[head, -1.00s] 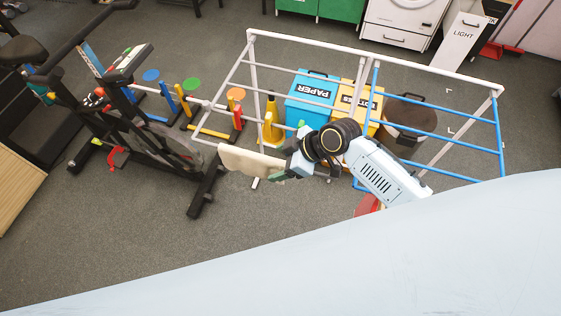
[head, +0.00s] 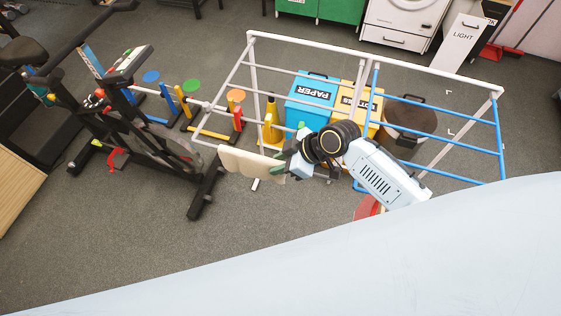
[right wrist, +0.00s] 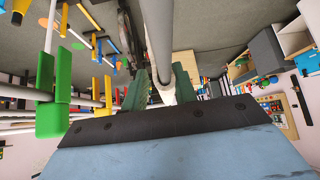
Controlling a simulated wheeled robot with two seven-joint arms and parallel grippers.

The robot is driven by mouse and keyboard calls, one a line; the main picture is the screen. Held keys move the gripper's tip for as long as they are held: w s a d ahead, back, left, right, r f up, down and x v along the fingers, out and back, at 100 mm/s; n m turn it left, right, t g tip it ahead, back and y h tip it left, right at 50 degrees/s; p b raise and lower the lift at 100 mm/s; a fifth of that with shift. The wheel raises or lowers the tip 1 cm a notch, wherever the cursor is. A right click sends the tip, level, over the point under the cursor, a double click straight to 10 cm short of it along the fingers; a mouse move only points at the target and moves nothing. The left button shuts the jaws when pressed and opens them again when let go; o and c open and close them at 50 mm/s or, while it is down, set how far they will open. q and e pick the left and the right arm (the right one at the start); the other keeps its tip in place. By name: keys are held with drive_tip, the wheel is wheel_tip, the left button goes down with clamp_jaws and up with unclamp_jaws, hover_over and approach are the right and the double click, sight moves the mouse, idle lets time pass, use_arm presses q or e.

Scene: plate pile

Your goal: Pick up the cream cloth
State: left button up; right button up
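The cream cloth (head: 245,163) hangs at the front left of the drying rack (head: 380,48), with a wavy lower edge. My right gripper (head: 285,160) is at the cloth's right end in the head view, and the two overlap there. In the right wrist view, the green fingers of my right gripper (right wrist: 158,90) stand apart, on either side of a pale grey bar (right wrist: 157,40). I cannot make out the cloth clearly in that view, and no firm hold on it shows. My left gripper is out of view.
An exercise bike (head: 135,125) stands left of the rack. A blue paper bin (head: 310,92), a yellow bin (head: 362,100) and a brown bin (head: 408,120) stand behind or under the rails. Bare grey floor (head: 120,240) lies in front.

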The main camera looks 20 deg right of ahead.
drive_tip(key=shift+w+r, duration=0.1)
drive_tip(key=shift+r, duration=0.05)
drive_tip(key=c, duration=0.5)
drive_tip(key=r+p, duration=0.6)
drive_tip(key=r, duration=0.1)
drive_tip(key=shift+w+d, duration=0.2)
clamp_jaws()
drive_tip(key=r, duration=0.4)
drive_tip(key=shift+s+a+r, duration=0.15)
drive_tip(key=shift+s+r, duration=0.1)
drive_tip(key=shift+r, duration=0.15)
